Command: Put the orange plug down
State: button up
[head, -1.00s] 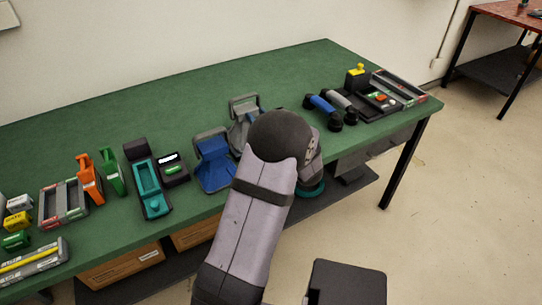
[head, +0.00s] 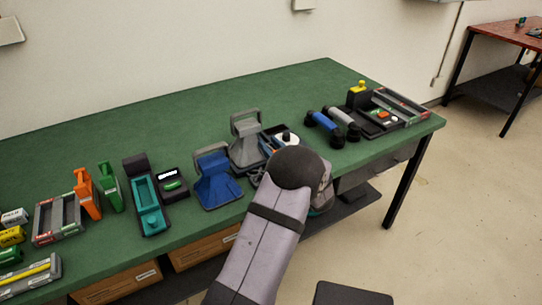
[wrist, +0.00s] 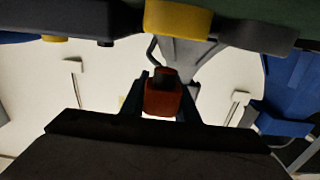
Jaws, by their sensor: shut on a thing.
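The orange plug (wrist: 162,100), dark orange with a dark top, is between the two dark teal fingers of my gripper (wrist: 164,82) in the wrist view. The gripper is shut on it. In the head view my wrist hides the fingers and plug, in front of the table edge, near the grey and blue stands. The plug's underside and any contact with other things cannot be seen.
The green table (head: 250,100) holds a blue stand (head: 215,180), a grey stand (head: 247,145), blue and grey handsets (head: 325,125) and a dark panel (head: 375,120). A teal device (head: 147,200) and orange and green handsets stand left. The table's back is clear.

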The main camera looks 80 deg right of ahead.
jog(key=shift+f, duration=1.85)
jog(key=shift+f, duration=0.1)
jog(key=shift+f, duration=0.15)
jog(key=o, duration=1.1)
jog(key=shift+c, duration=0.2)
jog(key=shift+r, duration=0.3)
jog(key=shift+s+a+f, duration=0.1)
jog(key=shift+s+a, duration=0.1)
jog(key=shift+s, duration=0.05)
jog(key=shift+b+v, duration=0.5)
jog(key=shift+v, duration=2.95)
